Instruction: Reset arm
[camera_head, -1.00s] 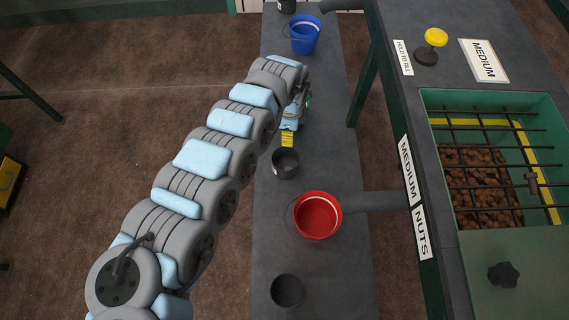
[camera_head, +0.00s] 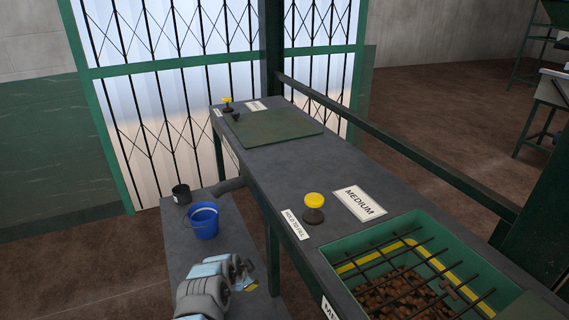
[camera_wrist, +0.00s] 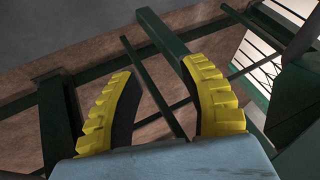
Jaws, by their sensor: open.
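My gripper shows in the wrist view (camera_wrist: 160,105) with its two yellow ribbed fingers spread apart and nothing between them. Beyond the fingers are dark green frame bars and brown floor. In the head view my arm reaches in at the bottom left, over the low grey bench (camera_head: 185,245). The gripper end (camera_head: 248,280) is at the right of the arm, small and partly hidden. It is nearer to the camera than the blue bucket (camera_head: 203,222), which stands upright on the bench, and apart from it.
A black cup (camera_head: 181,194) stands behind the blue bucket. The raised grey counter (camera_head: 290,165) runs along the right, with a yellow knob (camera_head: 314,201), a MEDIUM label (camera_head: 359,203) and a green hopper (camera_head: 335,262) of nuts under black bars. A folding lattice gate (camera_head: 170,90) stands behind.

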